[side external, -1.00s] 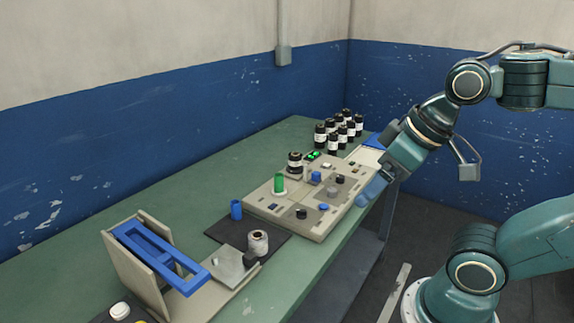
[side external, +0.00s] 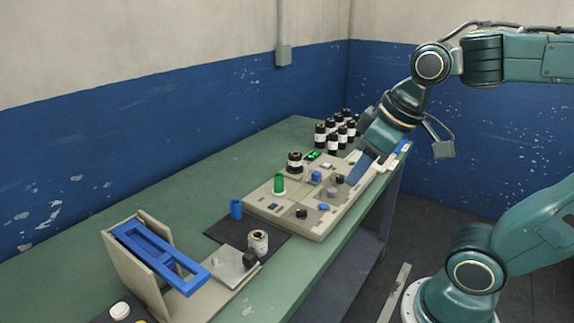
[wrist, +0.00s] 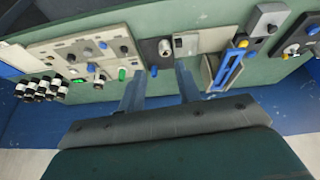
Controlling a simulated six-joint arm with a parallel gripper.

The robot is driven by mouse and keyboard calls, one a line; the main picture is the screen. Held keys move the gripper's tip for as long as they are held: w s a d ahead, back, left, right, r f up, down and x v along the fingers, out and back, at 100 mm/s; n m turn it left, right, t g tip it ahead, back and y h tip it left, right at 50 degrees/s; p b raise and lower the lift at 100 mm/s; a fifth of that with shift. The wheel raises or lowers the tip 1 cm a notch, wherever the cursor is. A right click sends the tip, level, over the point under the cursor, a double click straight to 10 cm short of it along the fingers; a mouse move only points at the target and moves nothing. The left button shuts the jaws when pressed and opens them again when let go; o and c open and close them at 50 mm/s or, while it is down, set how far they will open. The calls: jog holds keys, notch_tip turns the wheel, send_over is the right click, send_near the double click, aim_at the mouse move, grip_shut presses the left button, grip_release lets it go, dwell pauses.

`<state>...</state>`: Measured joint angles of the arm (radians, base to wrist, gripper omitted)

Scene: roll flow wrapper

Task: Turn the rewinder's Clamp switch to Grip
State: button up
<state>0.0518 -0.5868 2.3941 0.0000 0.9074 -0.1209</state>
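The beige rewinder panel (side external: 312,225) lies on the green table and carries several small black, grey and blue knobs and a green cylinder (side external: 279,183). A black knob (side external: 301,213) sits near its front edge and a blue knob (side external: 316,177) farther back. Labels are too small to read, so I cannot tell which knob is the Clamp switch or how it is set. My gripper (side external: 357,170) is above the panel's right end, apart from the knobs. In the wrist view my gripper (wrist: 160,90) has its two fingers apart with nothing between them. The panel (wrist: 75,45) shows upper left there.
Several black rolls with white labels (side external: 333,140) stand behind the panel. A dark mat (side external: 217,231) with a blue cup (side external: 236,209) and a white roll (side external: 258,242) is to its left. A blue frame on a beige stand (side external: 150,255) is at the lower left.

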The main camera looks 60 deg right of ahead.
jog(key=w+d+n+g, duration=0.2)
jog(key=w+d, duration=0.2)
jog(key=w, duration=0.4)
jog(key=n+g, duration=0.3)
send_over(302, 210)
notch_tip(302, 210, down, 14)
jog(key=shift+f, duration=0.1)
notch_tip(302, 210, down, 14)
jog(key=shift+r, duration=0.15)
jog(key=shift+c, duration=0.2)
grip_shut()
